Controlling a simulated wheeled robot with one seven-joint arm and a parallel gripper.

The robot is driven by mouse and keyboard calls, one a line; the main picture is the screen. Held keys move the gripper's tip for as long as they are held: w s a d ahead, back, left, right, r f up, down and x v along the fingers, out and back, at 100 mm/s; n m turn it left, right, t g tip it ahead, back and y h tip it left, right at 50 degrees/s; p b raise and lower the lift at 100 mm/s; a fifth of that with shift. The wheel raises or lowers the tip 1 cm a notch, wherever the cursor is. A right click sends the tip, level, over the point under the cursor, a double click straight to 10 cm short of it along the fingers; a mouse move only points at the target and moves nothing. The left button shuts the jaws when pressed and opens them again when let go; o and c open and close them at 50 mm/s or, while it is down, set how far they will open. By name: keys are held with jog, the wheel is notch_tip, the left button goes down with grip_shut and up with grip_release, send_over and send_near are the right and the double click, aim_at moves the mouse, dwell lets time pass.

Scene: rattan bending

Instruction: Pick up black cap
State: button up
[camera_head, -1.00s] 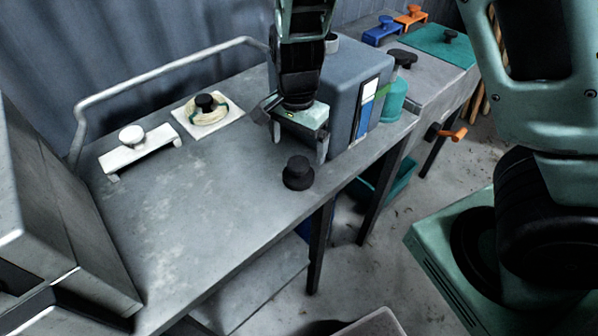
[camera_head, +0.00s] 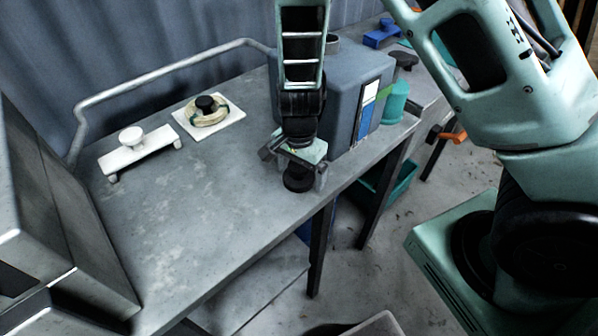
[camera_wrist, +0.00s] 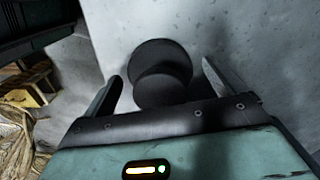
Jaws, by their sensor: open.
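The black cap (camera_head: 298,181) stands on the grey metal table (camera_head: 215,215) near its front edge. It is round with a smaller knob on top. My gripper (camera_head: 299,179) is right over the cap, pointing down, with its top partly hidden in the head view. In the wrist view the cap (camera_wrist: 160,72) lies between the two fingers of my gripper (camera_wrist: 165,82), which are spread apart. I see a gap between each finger and the cap's knob, and I cannot tell how far down the fingers reach.
A white handled block (camera_head: 139,149) and a white plate (camera_head: 228,122) with a coil and black knob lie at the left. The table between is clear.

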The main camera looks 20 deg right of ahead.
jog(key=c, duration=1.2)
jog(key=shift+o, duration=0.2)
jog(key=shift+r, duration=0.1)
